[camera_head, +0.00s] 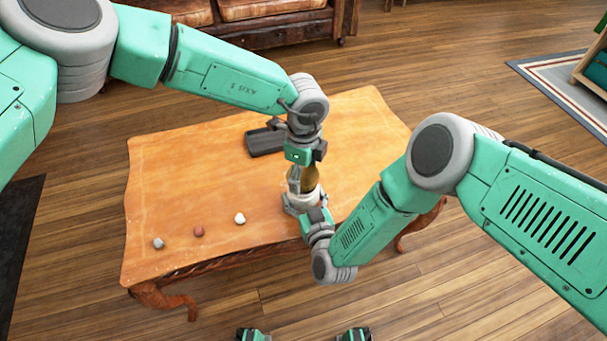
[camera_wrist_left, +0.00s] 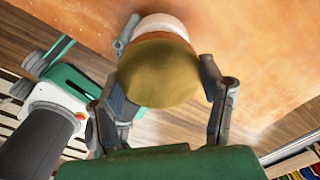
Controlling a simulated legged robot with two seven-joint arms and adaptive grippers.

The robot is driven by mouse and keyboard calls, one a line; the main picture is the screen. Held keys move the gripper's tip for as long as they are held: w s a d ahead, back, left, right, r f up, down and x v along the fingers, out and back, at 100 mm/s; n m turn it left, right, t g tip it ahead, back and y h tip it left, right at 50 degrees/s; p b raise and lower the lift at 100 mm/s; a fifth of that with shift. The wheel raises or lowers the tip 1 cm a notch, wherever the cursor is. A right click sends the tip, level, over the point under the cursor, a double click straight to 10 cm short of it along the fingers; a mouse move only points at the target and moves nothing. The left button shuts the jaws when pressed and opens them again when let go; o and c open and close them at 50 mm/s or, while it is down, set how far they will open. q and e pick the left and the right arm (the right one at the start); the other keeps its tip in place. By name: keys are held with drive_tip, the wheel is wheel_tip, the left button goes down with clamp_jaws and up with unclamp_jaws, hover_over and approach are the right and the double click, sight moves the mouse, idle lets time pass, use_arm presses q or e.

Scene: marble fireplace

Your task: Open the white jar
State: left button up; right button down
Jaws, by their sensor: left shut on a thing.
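The white jar (camera_head: 308,198) stands near the front right of the table, its body partly hidden by my grippers. Its golden-brown lid (camera_head: 308,181) is on top and fills the middle of the left wrist view (camera_wrist_left: 158,75), with the white body (camera_wrist_left: 160,25) behind it. My left gripper (camera_head: 301,180) comes from above and is shut on the lid, one finger on each side. My right gripper (camera_head: 300,205) is low at the white body from the front; a grey finger shows beside the jar in the wrist view. Whether it grips is unclear.
The wooden table (camera_head: 195,185) is mostly bare. A dark tray-like object (camera_head: 264,142) lies behind the jar. Three small lumps, one grey (camera_head: 158,243), one reddish (camera_head: 199,231) and one white (camera_head: 239,218), lie along the front left. A brown sofa (camera_head: 262,10) stands behind.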

sight(303, 174)
use_arm(q)
drive_tip(key=shift+r, duration=1.6)
use_arm(e)
drive_tip(key=shift+c, duration=0.7)
unclamp_jaws()
